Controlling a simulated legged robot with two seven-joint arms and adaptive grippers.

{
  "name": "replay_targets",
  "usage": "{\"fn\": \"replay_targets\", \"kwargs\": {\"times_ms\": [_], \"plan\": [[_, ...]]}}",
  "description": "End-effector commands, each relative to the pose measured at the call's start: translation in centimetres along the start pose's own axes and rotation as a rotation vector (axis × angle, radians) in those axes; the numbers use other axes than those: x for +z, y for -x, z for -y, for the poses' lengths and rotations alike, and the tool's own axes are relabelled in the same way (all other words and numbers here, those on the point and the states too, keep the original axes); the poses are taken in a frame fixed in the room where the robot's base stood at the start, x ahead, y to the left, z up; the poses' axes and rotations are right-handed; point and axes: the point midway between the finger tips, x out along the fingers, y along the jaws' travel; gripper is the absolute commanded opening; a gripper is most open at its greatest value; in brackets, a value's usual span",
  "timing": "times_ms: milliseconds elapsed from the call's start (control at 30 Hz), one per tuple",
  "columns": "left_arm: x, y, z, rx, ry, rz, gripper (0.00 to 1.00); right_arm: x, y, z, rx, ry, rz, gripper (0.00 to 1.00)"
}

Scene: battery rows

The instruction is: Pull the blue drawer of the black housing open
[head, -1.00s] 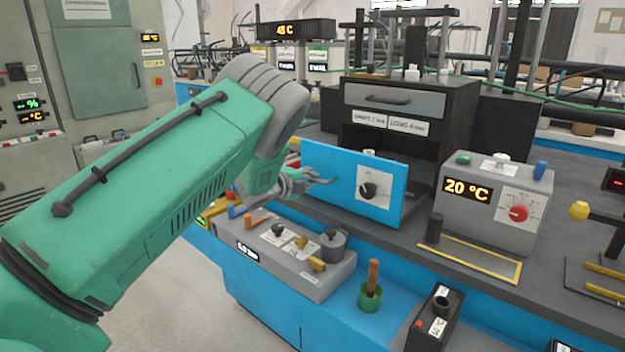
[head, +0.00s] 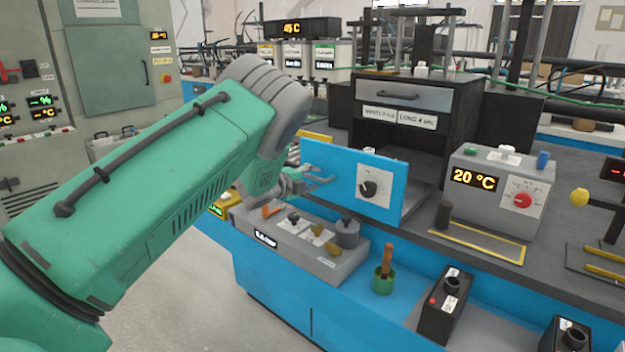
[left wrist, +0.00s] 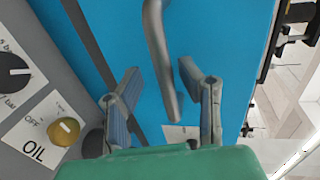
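The black housing (head: 465,125) stands on the bench in the head view. The blue drawer's front panel (head: 335,172), with a black knob on a white plate, stands out in front of it, with a gap behind. My left gripper (head: 322,178) is at the panel's left part. In the left wrist view the drawer's grey bar handle (left wrist: 158,45) runs down between the two fingers of my left gripper (left wrist: 160,72). The fingers are apart, with space on both sides of the bar; the right fingertip is close to it. Whether it touches is unclear. My right gripper is not in view.
A grey box (head: 495,185) reading 20 °C stands right of the drawer. A low grey control box (head: 300,243) with knobs lies below the panel. A green cup (head: 383,280) with a wooden-handled tool and a black box (head: 443,300) stand in front.

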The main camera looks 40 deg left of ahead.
Motion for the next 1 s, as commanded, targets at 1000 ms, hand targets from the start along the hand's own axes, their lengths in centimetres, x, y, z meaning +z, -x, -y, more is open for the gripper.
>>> {"fn": "replay_targets", "kwargs": {"times_ms": [1000], "plan": [[0.2, 11.7, -0.1, -0.001, 0.001, 0.0, 0.33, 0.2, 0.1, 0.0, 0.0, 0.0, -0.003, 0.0]]}}
